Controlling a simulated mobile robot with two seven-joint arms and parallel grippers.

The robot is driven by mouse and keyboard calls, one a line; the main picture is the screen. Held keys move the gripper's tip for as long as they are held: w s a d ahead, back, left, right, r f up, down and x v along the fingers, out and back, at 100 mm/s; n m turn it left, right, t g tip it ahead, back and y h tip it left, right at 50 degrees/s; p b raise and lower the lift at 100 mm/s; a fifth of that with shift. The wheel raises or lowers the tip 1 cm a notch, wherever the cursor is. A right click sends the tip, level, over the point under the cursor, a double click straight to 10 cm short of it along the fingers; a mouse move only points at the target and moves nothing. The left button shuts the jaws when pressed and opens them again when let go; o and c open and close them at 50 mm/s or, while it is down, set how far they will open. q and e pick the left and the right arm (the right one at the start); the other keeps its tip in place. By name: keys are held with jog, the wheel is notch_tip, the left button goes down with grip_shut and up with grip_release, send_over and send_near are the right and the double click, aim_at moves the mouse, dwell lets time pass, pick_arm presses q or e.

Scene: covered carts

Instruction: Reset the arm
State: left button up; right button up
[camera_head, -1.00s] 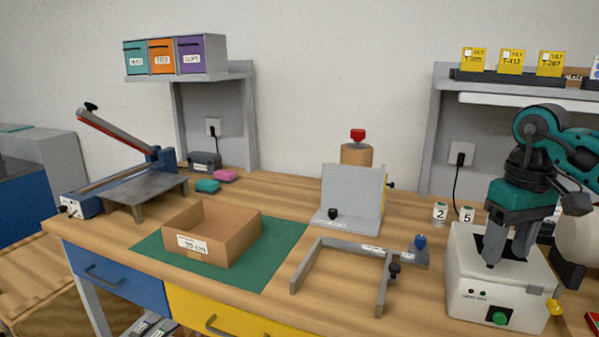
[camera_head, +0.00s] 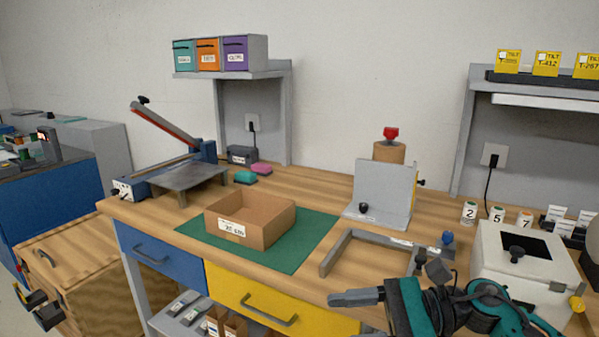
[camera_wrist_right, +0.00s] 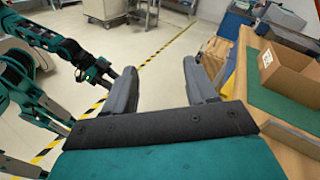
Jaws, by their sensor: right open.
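My right arm (camera_head: 480,304) is at the lower right of the head view, in front of the bench. Its right gripper (camera_head: 375,281) points leftward near the bench's front edge. In the right wrist view the two dark fingers of the right gripper (camera_wrist_right: 159,67) stand apart with nothing between them. My left arm, teal and black, shows at the left of the right wrist view; its gripper (camera_wrist_right: 103,73) is small and its jaws are unclear.
An open cardboard box (camera_head: 250,222) sits on a green mat (camera_head: 290,258). A grey frame (camera_head: 345,246) and a white machine (camera_head: 520,262) are near the right arm. A yellow drawer (camera_head: 250,290) is below the bench edge. Floor with striped tape (camera_wrist_right: 95,107) lies below the right gripper.

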jog(key=d+f+n+t+h, duration=0.3)
jog(key=f+n+t+h, duration=0.4)
jog(key=n, duration=0.9)
jog(key=d+f+n+t+h, duration=0.25)
jog(key=f+n+t, duration=0.5)
jog(key=n, duration=0.75)
jog(key=s+d+f+m+g+h, duration=0.2)
jog(key=s+f+m, duration=0.4)
jog(key=m, duration=0.1)
jog(key=s+d+f+m+g+h, duration=0.2)
jog(key=s+f+m+h, duration=0.1)
jog(key=s+f+m, duration=0.3)
jog(key=shift+s+d+f+m, duration=0.15)
jog(key=shift+d+m, duration=0.15)
jog(key=shift+m, duration=0.2)
